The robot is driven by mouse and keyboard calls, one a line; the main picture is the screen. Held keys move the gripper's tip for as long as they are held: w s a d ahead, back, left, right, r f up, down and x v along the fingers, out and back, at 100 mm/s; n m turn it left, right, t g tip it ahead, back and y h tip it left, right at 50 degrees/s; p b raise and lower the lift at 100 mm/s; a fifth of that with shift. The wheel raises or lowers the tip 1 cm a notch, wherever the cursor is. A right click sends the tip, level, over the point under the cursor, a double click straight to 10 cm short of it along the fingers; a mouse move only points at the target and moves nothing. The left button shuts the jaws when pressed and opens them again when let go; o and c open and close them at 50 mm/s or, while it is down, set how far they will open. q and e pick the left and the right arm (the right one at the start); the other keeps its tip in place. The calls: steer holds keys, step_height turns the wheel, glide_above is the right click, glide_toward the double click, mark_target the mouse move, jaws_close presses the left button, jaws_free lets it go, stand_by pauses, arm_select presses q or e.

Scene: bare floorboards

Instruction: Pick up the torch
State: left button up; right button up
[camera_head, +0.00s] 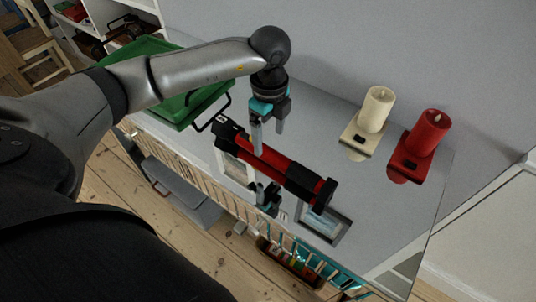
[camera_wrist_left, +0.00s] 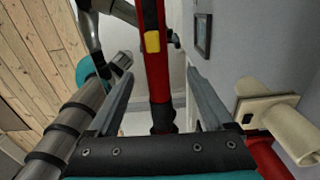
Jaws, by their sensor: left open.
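The torch (camera_head: 268,156) is a long red and black cylinder with a yellow mark. It lies slantwise on the grey glossy tabletop (camera_head: 335,135). My left gripper (camera_head: 267,136) is open just above the torch's middle, fingers pointing down. In the left wrist view the torch (camera_wrist_left: 156,65) runs upright through the picture between the two spread fingers of the left gripper (camera_wrist_left: 160,85), which do not close on it. The gap in height is hard to judge. A darker gripper shape below the torch looks like a reflection. My right gripper is not recognisable in view.
A cream candle (camera_head: 377,110) and a red candle (camera_head: 426,132) on holders stand to the right of the torch. A green crate (camera_head: 205,98) with a black handle is behind it at the left. Tabletop between torch and candles is clear. Wooden floor (camera_head: 150,230) lies below.

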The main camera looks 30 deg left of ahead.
mark_target(268, 149)
arm_select(q)
steer(key=f, duration=0.3)
steer(key=f+b, duration=0.1)
steer(key=f, duration=0.1)
steer(key=shift+s, duration=0.25)
jaws_close()
stand_by(0.4)
